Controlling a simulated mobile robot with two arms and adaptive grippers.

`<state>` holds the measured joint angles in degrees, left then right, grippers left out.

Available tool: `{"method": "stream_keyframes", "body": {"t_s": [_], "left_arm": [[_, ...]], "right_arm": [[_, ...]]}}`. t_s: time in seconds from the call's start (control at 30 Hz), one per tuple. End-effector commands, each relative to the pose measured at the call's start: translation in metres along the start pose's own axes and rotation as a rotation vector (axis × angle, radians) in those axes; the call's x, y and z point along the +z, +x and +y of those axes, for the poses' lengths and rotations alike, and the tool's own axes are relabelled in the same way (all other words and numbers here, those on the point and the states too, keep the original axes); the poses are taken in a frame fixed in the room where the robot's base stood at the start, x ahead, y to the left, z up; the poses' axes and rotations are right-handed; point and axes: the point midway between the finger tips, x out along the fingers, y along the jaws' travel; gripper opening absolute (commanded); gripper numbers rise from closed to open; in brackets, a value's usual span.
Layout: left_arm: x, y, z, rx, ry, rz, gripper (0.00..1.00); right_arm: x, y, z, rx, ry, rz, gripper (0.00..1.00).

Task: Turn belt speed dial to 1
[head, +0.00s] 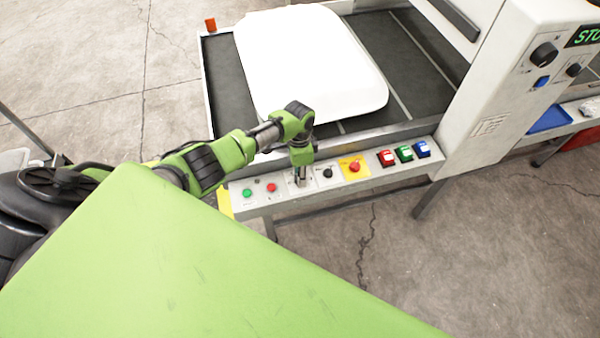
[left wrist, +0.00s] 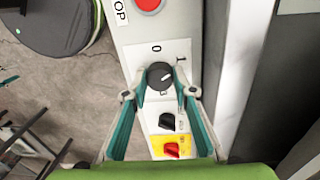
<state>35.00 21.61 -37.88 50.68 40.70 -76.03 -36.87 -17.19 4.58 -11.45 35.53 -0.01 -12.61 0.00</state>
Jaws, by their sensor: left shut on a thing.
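The dark round dial (left wrist: 160,76) sits on a white plate marked 0 and 1 in the left wrist view. A small white mark on its face seems to tilt to the upper right, toward the 1, but it is too small to read exactly. My left gripper (left wrist: 161,92) has its two fingers on either side of the dial, shut on it. In the head view my left gripper (head: 300,177) points down onto the control panel (head: 262,205) and largely hides the dial. My right gripper is not in view.
Beside the dial are a black knob (head: 328,173), a red knob on yellow (head: 354,167), a red button (head: 271,187) and a green button (head: 247,193). Coloured switches (head: 404,153) stand further right. A white pillow (head: 310,65) lies on the dark belt (head: 232,85) behind the panel.

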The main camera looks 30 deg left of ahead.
Motion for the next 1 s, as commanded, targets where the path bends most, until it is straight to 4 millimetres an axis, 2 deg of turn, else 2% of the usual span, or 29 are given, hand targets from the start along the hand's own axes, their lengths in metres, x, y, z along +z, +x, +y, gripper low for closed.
{"method": "stream_keyframes", "body": {"t_s": [0.1,0.13,0.2,0.53,0.67,0.77,1.0], "left_arm": [[0.001,-0.002,-0.002,-0.004,0.0,0.0,0.04],[0.001,-0.002,-0.002,-0.004,0.0,0.0,0.3],[0.001,-0.001,-0.002,-0.004,0.0,0.0,0.42],[0.0,-0.001,-0.001,-0.002,0.001,0.0,0.42],[-0.001,-0.01,-0.001,-0.002,0.003,0.002,0.42],[0.0,-0.024,-0.001,-0.004,0.003,0.002,0.42],[0.0,-0.077,-0.002,-0.006,0.003,0.002,0.42]], "right_arm": [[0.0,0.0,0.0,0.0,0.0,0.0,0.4],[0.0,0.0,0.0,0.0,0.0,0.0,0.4],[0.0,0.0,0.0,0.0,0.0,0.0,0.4],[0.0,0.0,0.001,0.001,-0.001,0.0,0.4],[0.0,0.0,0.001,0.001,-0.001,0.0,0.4],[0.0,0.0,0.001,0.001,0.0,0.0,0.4],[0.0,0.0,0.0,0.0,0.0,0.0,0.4]]}}
